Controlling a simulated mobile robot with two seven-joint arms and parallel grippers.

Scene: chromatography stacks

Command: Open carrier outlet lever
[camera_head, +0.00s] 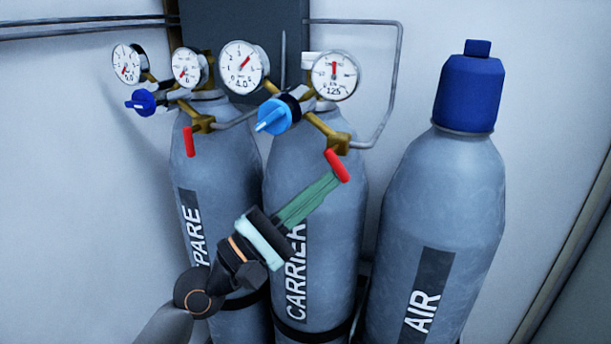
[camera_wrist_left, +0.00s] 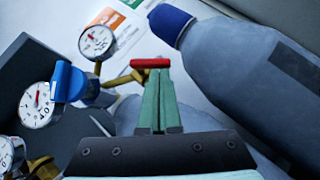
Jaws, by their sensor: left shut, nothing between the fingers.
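The carrier outlet lever (camera_head: 337,166) is a red handle below the brass outlet fitting (camera_head: 338,143) on the CARRIER cylinder (camera_head: 340,215). It slants down to the right. My left gripper (camera_head: 333,181) is shut and empty, with its green fingertips at the lever, seemingly touching it. In the left wrist view the red lever (camera_wrist_left: 150,63) lies crosswise just beyond the closed fingertips (camera_wrist_left: 158,72). Whether they touch is hard to tell. My right gripper is in neither view.
The SPARE cylinder (camera_head: 220,165) stands left with its own red lever (camera_head: 189,141) hanging down. A light blue regulator knob (camera_head: 272,116) and gauges (camera_head: 334,76) sit above the carrier lever. The blue-capped AIR cylinder (camera_head: 440,215) stands right. Grey pipes (camera_head: 399,70) run along the wall.

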